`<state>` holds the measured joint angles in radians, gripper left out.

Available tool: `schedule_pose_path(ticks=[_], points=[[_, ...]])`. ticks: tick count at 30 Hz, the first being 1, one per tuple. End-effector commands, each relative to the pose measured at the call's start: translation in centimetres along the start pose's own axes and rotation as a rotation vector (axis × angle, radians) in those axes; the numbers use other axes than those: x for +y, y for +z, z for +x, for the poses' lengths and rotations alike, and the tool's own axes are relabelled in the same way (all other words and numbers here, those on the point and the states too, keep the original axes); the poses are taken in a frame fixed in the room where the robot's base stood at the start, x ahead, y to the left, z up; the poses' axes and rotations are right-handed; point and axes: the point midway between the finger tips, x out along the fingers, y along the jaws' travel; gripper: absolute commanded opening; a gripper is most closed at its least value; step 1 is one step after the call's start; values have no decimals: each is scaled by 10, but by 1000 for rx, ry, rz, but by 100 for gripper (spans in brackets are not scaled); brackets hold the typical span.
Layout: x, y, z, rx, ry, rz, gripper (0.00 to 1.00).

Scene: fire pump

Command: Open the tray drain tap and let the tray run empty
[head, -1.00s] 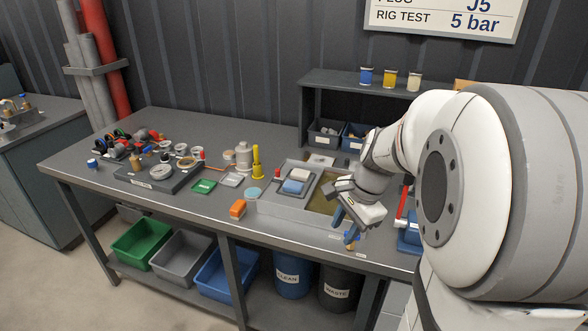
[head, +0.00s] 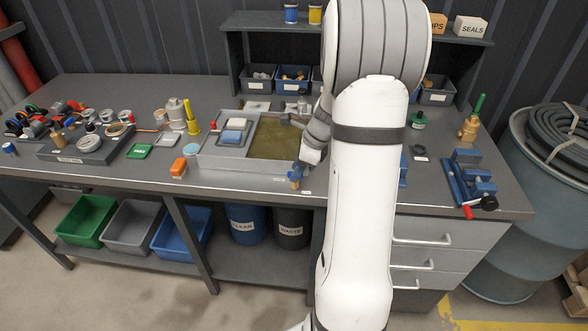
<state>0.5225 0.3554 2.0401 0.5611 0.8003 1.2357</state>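The grey tray (head: 225,162) sits on the bench with murky yellow-brown liquid (head: 272,138) in it. The drain tap (head: 295,183), a small brass fitting with blue above it, is at the tray's front right corner, by the bench's front edge. My gripper (head: 298,169) is right at the tap, coming down from above right. My arm hides part of the gripper. The fingers are too small and too close to the blue parts to tell whether they are open or touch the lever. The lever's position is unclear, and I see no stream from the tap.
A dark bin marked WASTE (head: 292,233) stands under the bench below the tap, beside a blue bin marked CLEAN (head: 246,222). A blue vise (head: 470,183) is at the right.

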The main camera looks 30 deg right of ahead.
Motion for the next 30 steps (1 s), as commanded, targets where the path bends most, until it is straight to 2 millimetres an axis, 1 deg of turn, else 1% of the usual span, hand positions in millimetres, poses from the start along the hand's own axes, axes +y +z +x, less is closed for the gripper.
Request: schedule_pose_path(ticks=[3, 9, 21, 25, 26, 27, 30], points=[[0, 0, 4, 0, 0, -1, 34], [0, 0, 4, 0, -1, -1, 34], [0, 0, 4, 0, -1, -1, 1], [0, 0, 3, 0, -2, -1, 0], [9, 12, 7, 0, 0, -6, 0], [4, 6, 6, 0, -1, -2, 0], [1, 3, 4, 0, 2, -7, 0]])
